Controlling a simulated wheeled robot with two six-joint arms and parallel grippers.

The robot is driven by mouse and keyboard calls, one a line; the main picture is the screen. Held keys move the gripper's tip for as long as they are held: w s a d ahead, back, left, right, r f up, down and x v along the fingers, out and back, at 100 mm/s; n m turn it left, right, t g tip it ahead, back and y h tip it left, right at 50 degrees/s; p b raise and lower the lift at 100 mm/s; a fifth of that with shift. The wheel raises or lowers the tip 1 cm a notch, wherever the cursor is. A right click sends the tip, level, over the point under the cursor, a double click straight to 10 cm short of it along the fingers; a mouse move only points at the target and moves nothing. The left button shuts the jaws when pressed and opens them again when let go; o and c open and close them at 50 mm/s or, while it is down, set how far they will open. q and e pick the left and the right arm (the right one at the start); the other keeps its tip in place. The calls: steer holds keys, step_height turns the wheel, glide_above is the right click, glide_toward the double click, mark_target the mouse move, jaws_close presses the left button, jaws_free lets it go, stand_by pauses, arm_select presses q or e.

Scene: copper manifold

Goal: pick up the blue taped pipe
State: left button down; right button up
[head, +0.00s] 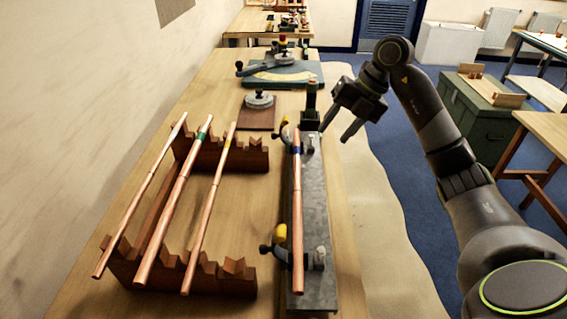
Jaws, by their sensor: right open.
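The blue taped pipe (297,215) is a copper pipe with a blue band near its far end. It lies lengthwise on a grey metal fixture (322,260) on the workbench, between clamps with yellow-tipped handles. My right gripper (338,134) is open and empty, to the right of the pipe's far end and apart from it, over the bench's right edge. Its fingers point down and left. My left gripper is not in view.
A wooden notched rack (215,284) left of the fixture holds copper pipes with green (180,190), yellow (212,200) and plain markings (145,190). A round tool on a brown board (258,112) and a blue-green machine (280,75) stand farther back.

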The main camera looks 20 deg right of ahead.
steer(key=p, duration=0.4)
glide_above(299, 180)
steer(key=s+d, duration=0.1)
steer(key=d, duration=0.2)
step_height(299, 180, down, 11)
steer(key=shift+s+a+r, duration=0.15)
steer(key=shift+r, duration=0.05)
steer(key=shift+a+f+p, duration=0.25)
steer(key=shift+f+p, duration=0.1)
steer(key=shift+f, duration=0.15)
steer(key=p+x, duration=0.1)
steer(key=x, duration=0.2)
steer(key=shift+f, duration=0.2)
steer(key=shift+w+a+f, duration=0.15)
steer(key=shift+w+f, duration=0.1)
steer(key=shift+f, duration=0.1)
steer(key=shift+c, duration=0.5)
jaws_close()
steer(key=shift+r, duration=0.1)
